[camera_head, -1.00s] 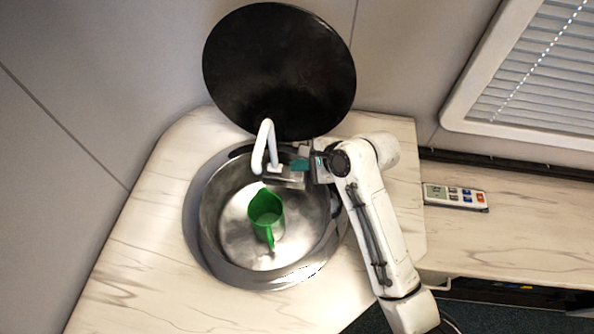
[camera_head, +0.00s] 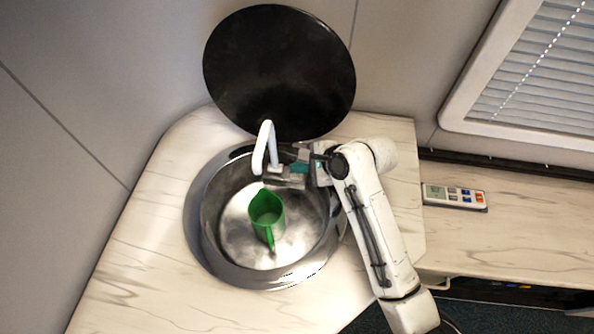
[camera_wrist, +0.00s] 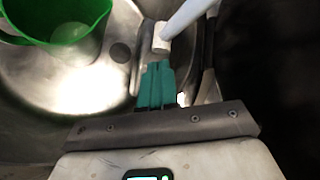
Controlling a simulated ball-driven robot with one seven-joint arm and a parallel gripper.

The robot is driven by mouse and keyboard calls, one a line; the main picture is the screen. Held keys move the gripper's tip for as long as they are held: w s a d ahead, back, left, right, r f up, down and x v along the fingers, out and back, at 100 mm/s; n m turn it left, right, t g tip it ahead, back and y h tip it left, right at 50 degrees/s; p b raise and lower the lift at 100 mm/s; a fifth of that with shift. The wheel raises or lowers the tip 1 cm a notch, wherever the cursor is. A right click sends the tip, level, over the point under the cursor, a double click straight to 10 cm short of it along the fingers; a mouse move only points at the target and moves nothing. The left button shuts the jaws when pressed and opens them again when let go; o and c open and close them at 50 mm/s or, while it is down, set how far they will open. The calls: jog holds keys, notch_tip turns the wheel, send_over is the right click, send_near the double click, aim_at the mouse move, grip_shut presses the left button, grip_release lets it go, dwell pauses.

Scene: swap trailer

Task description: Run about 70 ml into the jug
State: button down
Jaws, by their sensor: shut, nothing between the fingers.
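The green jug (camera_head: 266,214) stands upright in the round metal sink (camera_head: 212,222), its handle towards the picture's bottom. Part of it shows at the upper left of the wrist view (camera_wrist: 62,25). I cannot tell whether it holds water. The white tap (camera_head: 262,146) arches from the sink's back edge, its spout end just above the jug in the picture. Part of the tap shows in the wrist view (camera_wrist: 187,18). No stream is visible. My gripper (camera_head: 289,172) is at the tap's base, right of the spout. Its teal fingers (camera_wrist: 157,76) are shut and empty, close to the white tap part.
A round black lid (camera_head: 280,75) stands raised behind the sink. Marbled counter (camera_head: 140,265) surrounds the sink and is clear on the left. A grey remote-like panel (camera_head: 455,197) lies on the right-hand surface. A blind-covered window (camera_head: 540,70) is at upper right.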

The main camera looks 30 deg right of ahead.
aim_at(300, 175)
jog(key=shift+f, duration=0.55)
dwell(2.5)
jog(key=shift+r, duration=0.1)
dwell(0.7)
jog(key=shift+r+p, duration=0.9)
jog(key=shift+p, duration=0.4)
notch_tip(300, 175, up, 3)
jog(key=p, duration=0.3)
jog(key=shift+r, duration=1)
dwell(0.4)
